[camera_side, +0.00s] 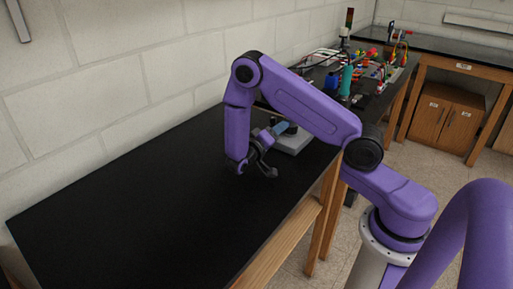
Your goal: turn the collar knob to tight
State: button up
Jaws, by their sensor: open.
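My gripper (258,169) is dark, points down and is open, low over the black bench top. Nothing shows between its fingers. Just behind and to the right of it is a light grey base plate (293,143) on the bench, partly covered by my arm. A small blue part (280,128) shows between my gripper and the plate; I cannot tell what it belongs to. The collar knob cannot be made out; it may be hidden behind my arm or too small to see. I cannot tell whether my gripper touches anything.
The black bench top (130,215) is clear to the left and front. A white block wall (110,90) runs along its back edge. Coloured bottles, cables and small parts crowd the far end, with a teal bottle (346,81) among them. Wooden cabinets (447,117) stand beyond.

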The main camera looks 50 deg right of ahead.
jog(key=a, duration=1.3)
jog(key=shift+a, duration=0.3)
jog(key=shift+s+a+r+n+y, duration=0.1)
jog(key=shift+s+r+n+y, duration=0.25)
jog(key=shift+r, duration=0.1)
jog(key=s+a+r+n+y, duration=0.2)
jog(key=s+n+y, duration=0.4)
jog(key=s, duration=0.2)
jog(key=s+a+r+n+y, duration=0.3)
jog(key=s+n+y, duration=0.2)
jog(key=s, duration=0.3)
jog(key=s+a+r+n+y, duration=0.2)
jog(key=s+n+y, duration=0.4)
jog(key=s, duration=0.3)
jog(key=shift+a+r+n+y, duration=0.35)
jog(key=shift+a+n, duration=0.1)
jog(key=shift+n, duration=0.4)
jog(key=shift+o, duration=0.2)
jog(key=shift+w, duration=0.1)
